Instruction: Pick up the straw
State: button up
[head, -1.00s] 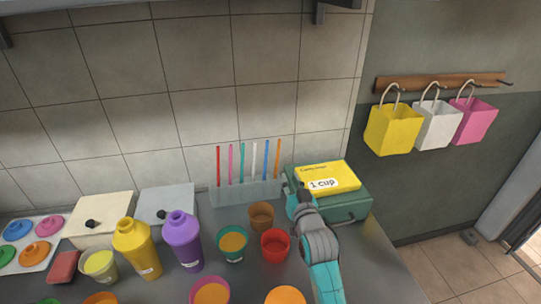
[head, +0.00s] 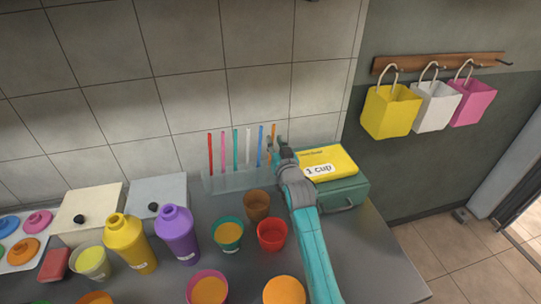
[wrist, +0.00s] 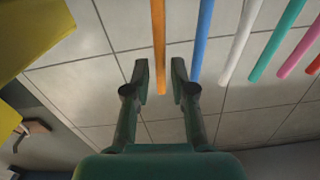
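Several coloured straws stand upright in a clear rack (head: 235,183) against the tiled wall in the head view. The orange straw (head: 273,133) is at the right end, beside the blue straw (head: 260,140). My gripper (head: 275,147) is at the orange straw. In the wrist view, my gripper (wrist: 162,78) is open, with a finger on either side of the orange straw (wrist: 158,40). The straw's end shows between the fingers, nearer the left one, with a gap visible. The blue straw (wrist: 202,40) is just outside the right finger. The white straw (wrist: 240,45) is farther right.
A green box with a yellow "1 cup" box (head: 328,160) on it stands right of the rack. Brown (head: 256,204), red (head: 272,235) and teal (head: 228,236) cups stand in front, near my arm. Yellow (head: 131,240) and purple (head: 177,236) bottles are at the left.

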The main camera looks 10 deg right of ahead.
aim_at(273, 138)
jog(key=shift+w, duration=1.55)
grip_shut()
jog(key=shift+r, duration=0.1)
